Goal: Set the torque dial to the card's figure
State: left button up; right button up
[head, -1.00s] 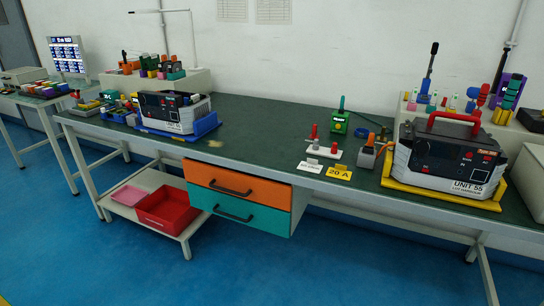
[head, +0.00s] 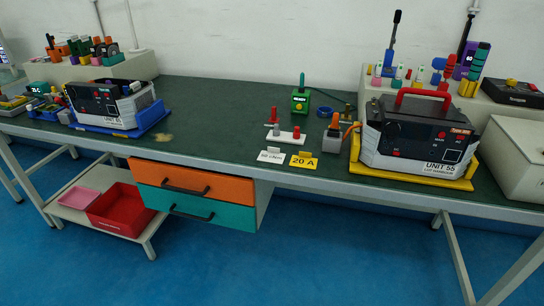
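A small white card (head: 271,156) with dark print stands at the bench's front edge; its figure is too small to read surely. A yellow card (head: 304,163) beside it reads 20 A. Behind them a white stand (head: 287,136) bears red and grey upright parts. A green device (head: 300,102) with a dark label and an upright green handle stands farther back. I cannot tell which part is the torque dial, and no dial figure is readable. Neither of my grippers is in view.
A black-and-white unit marked UNIT 55 (head: 420,135) sits on a yellow tray (head: 412,179) at right. A similar unit (head: 105,104) sits on a blue tray (head: 150,122) at left. Orange and teal drawers (head: 193,183) hang below the bench. The bench middle (head: 215,120) is mostly clear.

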aim_at(511, 82)
jog(key=k, duration=0.5)
jog(key=z, duration=2.25)
jog(key=i, duration=4.65)
jog(key=u, duration=3.7)
